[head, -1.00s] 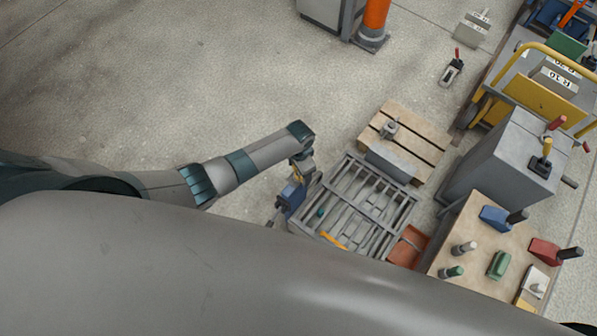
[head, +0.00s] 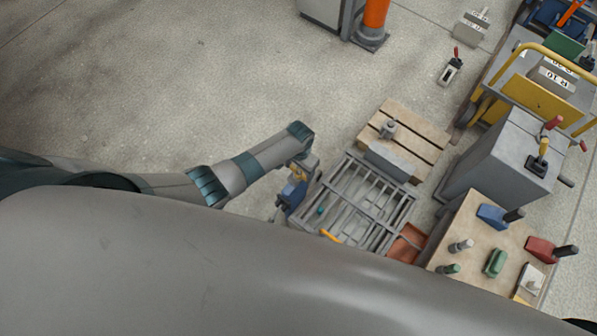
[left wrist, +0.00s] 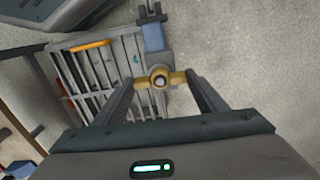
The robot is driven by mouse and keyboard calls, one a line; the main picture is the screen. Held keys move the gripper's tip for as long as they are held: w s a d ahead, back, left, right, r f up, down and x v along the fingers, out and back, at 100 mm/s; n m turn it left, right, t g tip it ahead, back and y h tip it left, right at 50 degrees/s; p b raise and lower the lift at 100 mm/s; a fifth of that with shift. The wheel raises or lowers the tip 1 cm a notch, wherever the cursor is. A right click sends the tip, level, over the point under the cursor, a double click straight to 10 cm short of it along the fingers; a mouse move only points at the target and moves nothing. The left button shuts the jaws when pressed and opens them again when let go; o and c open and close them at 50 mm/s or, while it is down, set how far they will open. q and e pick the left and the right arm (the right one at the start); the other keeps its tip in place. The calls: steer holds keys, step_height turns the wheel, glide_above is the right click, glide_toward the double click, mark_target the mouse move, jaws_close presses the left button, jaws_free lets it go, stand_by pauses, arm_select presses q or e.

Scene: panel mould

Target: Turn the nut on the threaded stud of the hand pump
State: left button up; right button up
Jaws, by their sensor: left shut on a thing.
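In the left wrist view my left gripper (left wrist: 160,84) is shut on a brass nut (left wrist: 176,77), with a finger at each side of it. The grey round end of the threaded stud (left wrist: 159,82) shows in the middle of the nut. The blue hand pump (left wrist: 153,38) lies beyond it, beside the grey slatted mould. In the head view the pump (head: 292,194) stands at the left edge of the mould, and my left gripper (head: 302,170) is over it, partly hidden by the wrist. My right gripper is not in view.
The grey slatted mould (head: 342,170) lies right of the pump, with an orange tool and a red tray (head: 407,243) near it. A wooden pallet (head: 430,152) is behind. A table (head: 455,225) with several tools and a grey cabinet (head: 500,160) stand right. The floor at left is clear.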

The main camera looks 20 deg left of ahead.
mark_target(299, 172)
arm_select(q)
steer(key=shift+s+d+n+p, duration=0.15)
steer(key=shift+n+p, duration=0.25)
steer(key=shift+n, duration=1.1)
steer(key=shift+f, duration=0.1)
steer(key=o, duration=1.1)
steer(key=shift+r, duration=0.55)
step_height(299, 172, up, 16)
steer(key=shift+r+p, duration=0.2)
steer(key=shift+p, duration=0.75)
